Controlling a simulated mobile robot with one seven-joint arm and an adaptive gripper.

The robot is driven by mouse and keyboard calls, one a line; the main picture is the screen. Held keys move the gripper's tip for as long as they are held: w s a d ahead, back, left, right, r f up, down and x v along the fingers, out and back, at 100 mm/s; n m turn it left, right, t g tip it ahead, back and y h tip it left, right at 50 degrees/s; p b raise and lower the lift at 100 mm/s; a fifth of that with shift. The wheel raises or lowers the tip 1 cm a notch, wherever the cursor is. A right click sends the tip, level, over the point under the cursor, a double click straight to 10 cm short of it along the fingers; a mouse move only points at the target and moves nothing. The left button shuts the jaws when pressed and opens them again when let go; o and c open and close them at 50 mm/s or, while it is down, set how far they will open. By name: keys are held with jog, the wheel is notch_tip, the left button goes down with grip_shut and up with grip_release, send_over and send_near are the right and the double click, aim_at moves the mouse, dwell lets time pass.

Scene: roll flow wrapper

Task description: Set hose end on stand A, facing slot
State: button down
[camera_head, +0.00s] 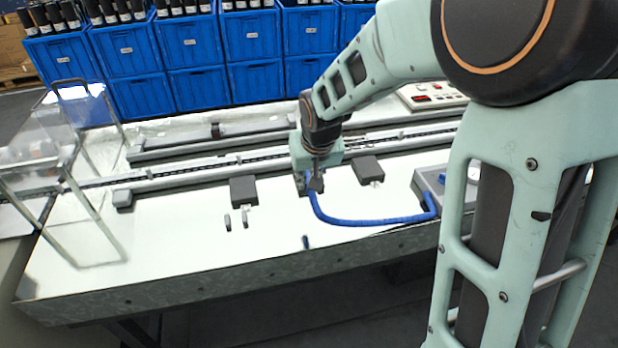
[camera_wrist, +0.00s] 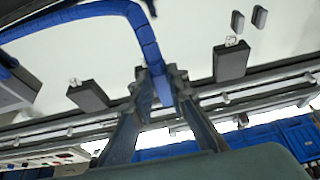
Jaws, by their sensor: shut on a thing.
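A blue hose (camera_head: 370,222) curves over the white table from a grey box at the right to my gripper (camera_head: 314,183). My gripper is shut on the hose's end section. In the wrist view, the hose (camera_wrist: 146,38) runs between the fingertips of my gripper (camera_wrist: 160,76). The very tip of the hose is partly hidden by the fingers. Two dark blocks with small metal clips flank the gripper: the left block (camera_head: 243,191) shows in the wrist view (camera_wrist: 230,64), and so does the right block (camera_head: 367,169) (camera_wrist: 88,97). I see no readable label marking stand A, and the slot is not clear.
A small dark piece (camera_head: 305,242) lies near the table's front edge. Rails (camera_head: 190,174) run behind the blocks. A clear guard (camera_head: 38,150) stands left. Blue crates (camera_head: 195,90) line the back.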

notch_tip(320, 180, down, 7)
jog(key=b, duration=0.5)
jog(key=shift+r, duration=0.2)
jog(key=shift+w+d+p, duration=3.1)
jog(key=shift+w+d, duration=6.6)
jog(key=shift+r, duration=0.1)
jog(key=shift+f+b, duration=1.75)
jog(key=shift+f, duration=0.45)
